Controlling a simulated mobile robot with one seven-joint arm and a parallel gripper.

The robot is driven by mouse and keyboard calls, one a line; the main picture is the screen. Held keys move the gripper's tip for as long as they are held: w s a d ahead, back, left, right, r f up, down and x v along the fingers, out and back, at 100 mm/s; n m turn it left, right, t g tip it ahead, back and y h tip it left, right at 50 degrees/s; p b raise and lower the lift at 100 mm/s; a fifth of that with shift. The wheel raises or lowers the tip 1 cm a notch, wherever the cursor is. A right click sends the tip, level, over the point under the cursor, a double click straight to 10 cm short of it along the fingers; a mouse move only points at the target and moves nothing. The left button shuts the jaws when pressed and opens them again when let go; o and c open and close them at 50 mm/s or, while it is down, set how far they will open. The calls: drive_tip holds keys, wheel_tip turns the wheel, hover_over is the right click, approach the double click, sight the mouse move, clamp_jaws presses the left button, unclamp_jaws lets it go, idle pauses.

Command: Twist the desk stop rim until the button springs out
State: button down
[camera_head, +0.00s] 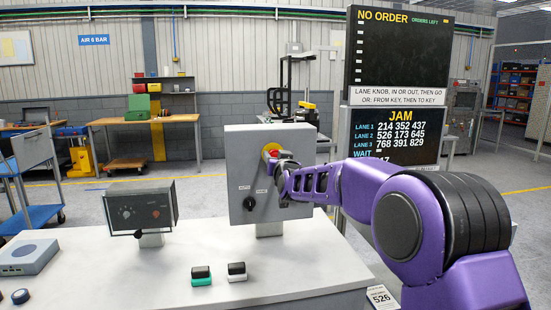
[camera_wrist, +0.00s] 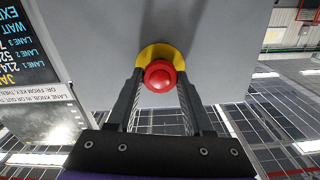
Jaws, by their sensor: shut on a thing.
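The desk stop is a red button (camera_wrist: 160,76) on a yellow collar (camera_wrist: 152,50), on the face of a grey box (camera_head: 238,150) standing on the desk. In the head view the yellow collar (camera_head: 269,148) shows partly, with my gripper (camera_head: 277,159) in front of it. In the wrist view my gripper (camera_wrist: 160,80) has one finger on each side of the red button and is shut on its rim. The red dome faces the wrist camera. Whether the button stands in or out is hard to tell.
A black knob (camera_head: 249,203) sits lower on the grey box. A dark control box (camera_head: 142,207) stands to the left on the white desk (camera_head: 120,270). A green-based switch (camera_head: 202,275) and a white-based switch (camera_head: 237,271) lie in front. A JAM display (camera_head: 395,136) stands behind my arm.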

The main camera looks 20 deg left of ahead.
drive_tip(key=shift+f+m+b, duration=0.1)
drive_tip(key=shift+m+b, duration=0.2)
drive_tip(key=shift+b, duration=0.05)
drive_tip(key=shift+m+b, duration=2.4)
drive_tip(key=shift+m, duration=1)
drive_tip(key=shift+c, duration=1.4)
unclamp_jaws()
drive_tip(key=shift+d, duration=0.1)
drive_tip(key=b+v, duration=0.1)
drive_tip(key=v, duration=1.6)
drive_tip(key=shift+s, duration=0.2)
